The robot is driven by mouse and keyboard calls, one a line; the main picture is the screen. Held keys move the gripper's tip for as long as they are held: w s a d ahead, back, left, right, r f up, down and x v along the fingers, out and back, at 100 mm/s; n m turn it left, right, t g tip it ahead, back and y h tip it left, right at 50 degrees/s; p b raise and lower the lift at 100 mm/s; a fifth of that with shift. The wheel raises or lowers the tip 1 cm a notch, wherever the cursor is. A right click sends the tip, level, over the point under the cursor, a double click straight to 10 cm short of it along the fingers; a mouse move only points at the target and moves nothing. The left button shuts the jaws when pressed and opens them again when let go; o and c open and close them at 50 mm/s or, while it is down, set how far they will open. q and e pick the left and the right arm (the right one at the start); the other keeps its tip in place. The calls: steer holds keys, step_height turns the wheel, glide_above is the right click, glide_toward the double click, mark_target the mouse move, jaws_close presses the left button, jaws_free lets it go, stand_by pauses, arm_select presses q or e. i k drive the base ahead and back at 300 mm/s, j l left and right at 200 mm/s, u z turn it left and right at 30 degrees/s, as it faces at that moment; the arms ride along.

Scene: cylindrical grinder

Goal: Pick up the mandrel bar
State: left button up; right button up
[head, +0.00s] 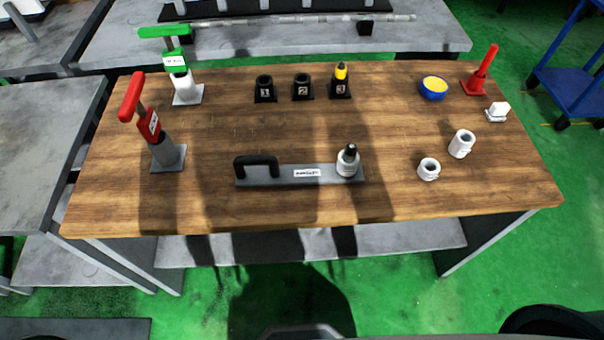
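No gripper of mine shows in the head view. A white ring with a black-tipped pin (348,160) stands at the plate's right end. A long thin grey rod (280,20) lies on the grey bench behind. I cannot tell for certain which of these is the mandrel bar.
Red-handled (131,97) and green-handled (163,31) tools stand in holders at left. Black holders numbered 1 (264,88), 2 (302,86) and 3 (340,88) stand at the back. White fittings (462,143), a yellow-topped blue tin (433,87) and a red post (482,72) stand at right.

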mark_target(274, 175)
steer(key=k+j+z, duration=0.2)
steer(key=z, duration=0.15)
steer(key=k+j+z, duration=0.2)
steer(key=z, duration=0.15)
steer(key=k+z, duration=0.35)
steer(key=i+j, duration=0.05)
steer(key=i, duration=0.05)
